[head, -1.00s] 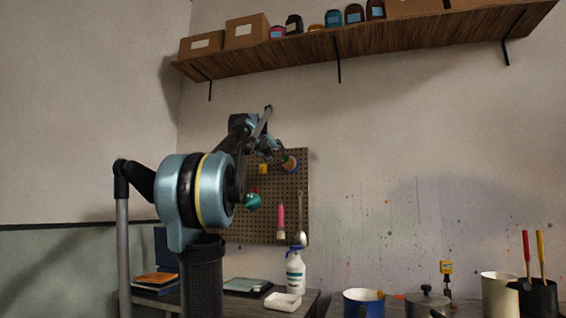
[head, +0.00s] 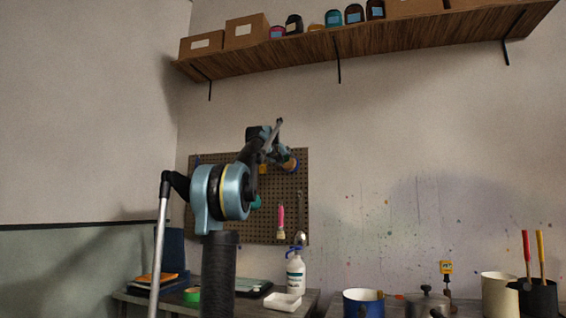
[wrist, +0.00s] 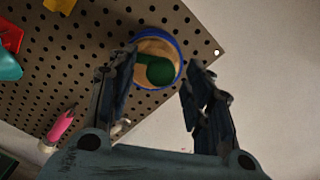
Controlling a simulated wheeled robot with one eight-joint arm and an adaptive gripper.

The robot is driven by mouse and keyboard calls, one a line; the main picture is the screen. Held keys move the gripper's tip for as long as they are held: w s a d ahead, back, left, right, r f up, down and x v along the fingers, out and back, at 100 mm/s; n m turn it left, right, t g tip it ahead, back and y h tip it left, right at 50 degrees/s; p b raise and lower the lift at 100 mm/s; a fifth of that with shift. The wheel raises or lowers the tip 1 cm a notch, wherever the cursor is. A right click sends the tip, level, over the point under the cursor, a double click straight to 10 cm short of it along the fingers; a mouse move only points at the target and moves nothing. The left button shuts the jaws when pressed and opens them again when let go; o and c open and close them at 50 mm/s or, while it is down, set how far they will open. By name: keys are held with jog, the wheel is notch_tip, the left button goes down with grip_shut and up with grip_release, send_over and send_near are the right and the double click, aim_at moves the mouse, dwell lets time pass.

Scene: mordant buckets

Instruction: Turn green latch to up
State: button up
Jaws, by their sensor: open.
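The green latch (wrist: 158,70) shows in the wrist view as a green bar with a round knob, on a tan disc (wrist: 150,48) with a blue rim. The disc is mounted on the brown pegboard (wrist: 85,70) near its edge. The bar points to the left in this tilted view, with the knob at its right end. My gripper (wrist: 162,74) is open, with one finger on each side of the knob in the picture. I cannot tell whether the fingers touch it. In the head view my gripper (head: 285,162) is at the pegboard's upper right and hides most of the disc.
A pink-handled brush (head: 281,220) hangs lower on the pegboard. A teal item (head: 256,201) is partly behind my arm. A wooden shelf (head: 340,47) is above.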

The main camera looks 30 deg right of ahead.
jog(key=shift+w+d, duration=0.5)
jog(key=shift+d, duration=0.05)
